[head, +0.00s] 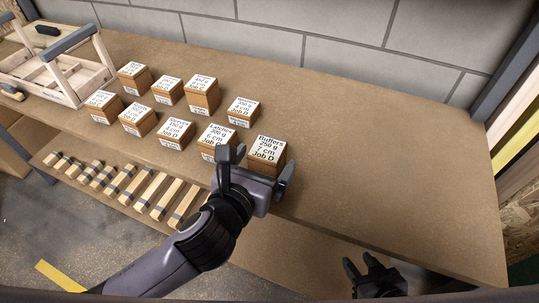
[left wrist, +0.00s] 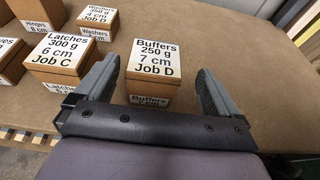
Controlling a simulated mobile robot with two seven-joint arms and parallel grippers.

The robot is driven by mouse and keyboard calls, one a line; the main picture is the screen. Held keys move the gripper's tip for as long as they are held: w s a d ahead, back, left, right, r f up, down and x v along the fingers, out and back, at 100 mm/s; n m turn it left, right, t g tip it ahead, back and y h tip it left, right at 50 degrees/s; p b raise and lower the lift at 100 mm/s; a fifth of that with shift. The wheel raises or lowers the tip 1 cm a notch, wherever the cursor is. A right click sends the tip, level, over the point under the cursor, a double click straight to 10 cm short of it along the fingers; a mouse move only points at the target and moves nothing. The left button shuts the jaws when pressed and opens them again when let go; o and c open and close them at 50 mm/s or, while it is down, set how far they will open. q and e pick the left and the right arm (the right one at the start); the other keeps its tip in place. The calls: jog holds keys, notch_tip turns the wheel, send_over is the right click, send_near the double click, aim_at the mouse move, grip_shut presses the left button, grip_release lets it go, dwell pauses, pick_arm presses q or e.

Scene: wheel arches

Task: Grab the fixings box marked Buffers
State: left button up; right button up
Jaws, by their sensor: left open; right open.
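The Buffers box (head: 268,150) is a brown box with a white top label reading Buffers, 250 g, 7 cm, Job D. It stands upright near the front edge of the bench, at the right end of the front row. My left gripper (head: 259,172) is open just in front of it. In the left wrist view the box (left wrist: 152,62) stands between the two spread fingers of the left gripper (left wrist: 150,88), with a visible gap on each side. My right gripper (head: 369,268) is open and empty, low at the bench's front edge.
The Latches box (head: 215,138) stands close to the left of the Buffers box, near one finger. Several similar labelled boxes stand further left and behind. A wooden carrier (head: 60,70) is at the far left. The bench (head: 390,160) is clear to the right. Wooden bars (head: 125,185) lie on the shelf below.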

aim_at(271, 146)
pick_arm(q)
jog(key=shift+a+b+x, duration=0.2)
jog(key=shift+b+x, duration=0.15)
jog(key=shift+x, duration=2.7)
jog(key=shift+w, duration=0.1)
jog(key=shift+r, duration=0.1)
jog(key=c, duration=1.2)
